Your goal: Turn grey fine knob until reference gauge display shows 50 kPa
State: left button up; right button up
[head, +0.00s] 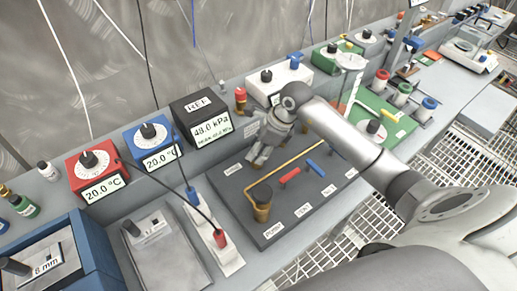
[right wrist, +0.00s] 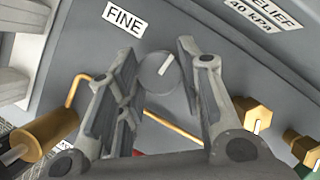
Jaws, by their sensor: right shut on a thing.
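The grey fine knob (right wrist: 158,72), with a white pointer line, sits beside the FINE label (right wrist: 123,18) in the right wrist view. My right gripper (right wrist: 157,78) is shut on this knob, one finger on each side. In the head view my right gripper (head: 259,158) reaches down to the dark panel (head: 232,187) and hides the knob. The black reference gauge (head: 190,105), marked REF, stands left of it. Its display (head: 210,127) appears to read 49.0 kPa, with smaller text below that is too blurred to read surely. My left gripper is not in view.
A brass-and-black pump (head: 261,201), a bent brass pipe and red and blue levers (head: 290,176) are on the panel. A RELIEF 40 kPa label (right wrist: 255,15) is near the knob. Blue (head: 150,143) and red (head: 93,170) boxes showing 20.0 °C stand to the left.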

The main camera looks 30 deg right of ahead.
jog(key=m+t+h+b, duration=0.1)
jog(key=m, duration=0.2)
jog(key=shift+f+m, duration=0.1)
jog(key=shift+m, duration=0.3)
jog(key=m+h+b, duration=0.1)
jog(key=m, duration=0.1)
jog(key=m+h+b, duration=0.1)
jog(key=m, duration=0.2)
jog(key=shift+a+t+b, duration=0.15)
jog(key=shift+t+b, duration=0.15)
jog(key=shift+t, duration=0.1)
jog(key=o, duration=1)
jog(key=shift+o, duration=0.2)
